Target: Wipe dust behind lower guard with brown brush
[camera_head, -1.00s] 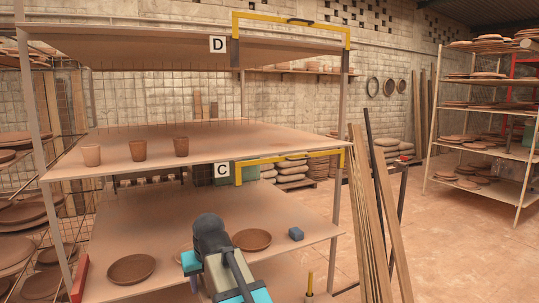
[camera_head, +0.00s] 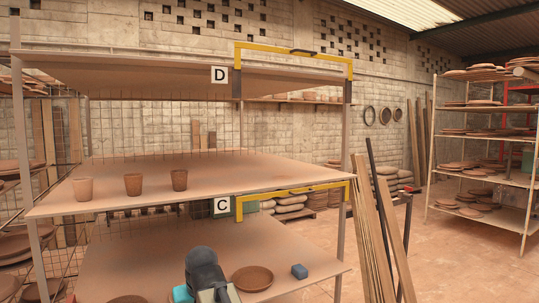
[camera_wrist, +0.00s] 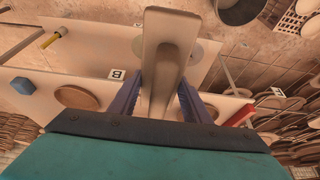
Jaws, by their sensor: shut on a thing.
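My gripper (camera_wrist: 160,92) shows in the wrist view, its two bluish fingers shut on a long beige-grey handle, which I take to be the brush (camera_wrist: 166,45). Its bristles are not clearly visible. In the camera_head view only part of my arm shows at the bottom; the gripper is out of that frame. The lower guard (camera_head: 290,190) is a yellow bar on the front right edge of the middle shelf (camera_head: 130,200), beside the label C (camera_head: 222,205). The shelf surface behind it has brownish shading; I cannot tell dust clearly from the shelf colour.
Three clay cups (camera_head: 133,184) stand at the left of the middle shelf. An upper guard (camera_head: 293,48) sits beside label D. Below, a clay plate (camera_head: 252,278) and a blue block (camera_head: 299,271) lie on the lower shelf. Planks (camera_head: 375,240) lean at the right.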

